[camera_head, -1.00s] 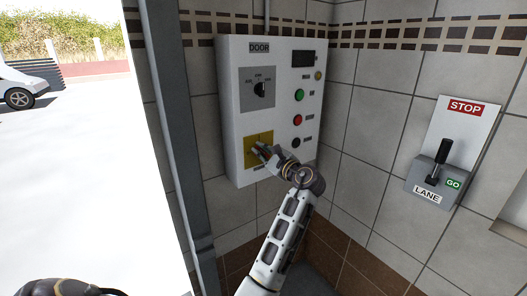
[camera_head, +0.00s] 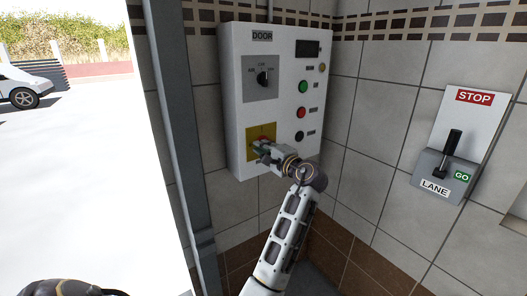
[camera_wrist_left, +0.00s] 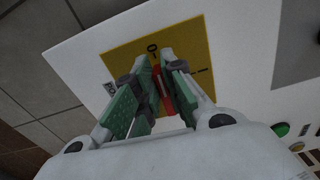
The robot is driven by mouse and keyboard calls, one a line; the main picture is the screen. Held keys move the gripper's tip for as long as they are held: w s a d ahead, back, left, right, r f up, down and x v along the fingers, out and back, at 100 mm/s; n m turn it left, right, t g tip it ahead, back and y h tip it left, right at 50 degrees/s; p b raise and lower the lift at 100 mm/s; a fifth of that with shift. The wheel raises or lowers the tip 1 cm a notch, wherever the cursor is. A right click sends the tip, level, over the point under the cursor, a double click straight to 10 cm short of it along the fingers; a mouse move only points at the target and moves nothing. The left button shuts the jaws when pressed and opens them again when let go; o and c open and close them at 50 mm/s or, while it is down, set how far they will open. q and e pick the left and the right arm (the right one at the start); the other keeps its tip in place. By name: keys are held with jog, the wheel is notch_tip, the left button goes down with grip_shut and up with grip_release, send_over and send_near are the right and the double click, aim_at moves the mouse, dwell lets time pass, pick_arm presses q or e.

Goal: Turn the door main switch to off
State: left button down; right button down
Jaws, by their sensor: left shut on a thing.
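The door main switch is a red handle (camera_wrist_left: 166,92) on a yellow plate (camera_head: 252,131), low on the left of the white DOOR panel (camera_head: 237,112). My left gripper (camera_head: 262,149) is at the plate, its arm rising from the bottom of the head view. In the left wrist view, the gripper (camera_wrist_left: 158,88) is shut on the red handle, a finger on each side. The handle lies roughly in line with the 0 mark; the I mark is to its right. Fingers hide part of the handle. My right gripper is not in view.
Above the plate is a black selector knob (camera_head: 263,79). A green button (camera_head: 303,87), a red button (camera_head: 301,112) and a black button (camera_head: 299,136) line the panel's right side. A LANE lever box (camera_head: 447,165) hangs further right. A grey post (camera_head: 172,130) stands left.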

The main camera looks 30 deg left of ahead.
pick_arm(q)
jog(key=shift+f+n, duration=0.15)
jog(key=shift+n, duration=0.25)
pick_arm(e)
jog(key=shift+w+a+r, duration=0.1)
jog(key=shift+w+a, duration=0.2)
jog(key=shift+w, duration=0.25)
pick_arm(q)
jog(key=c, duration=1.5)
grip_release()
jog(key=shift+r, duration=0.2)
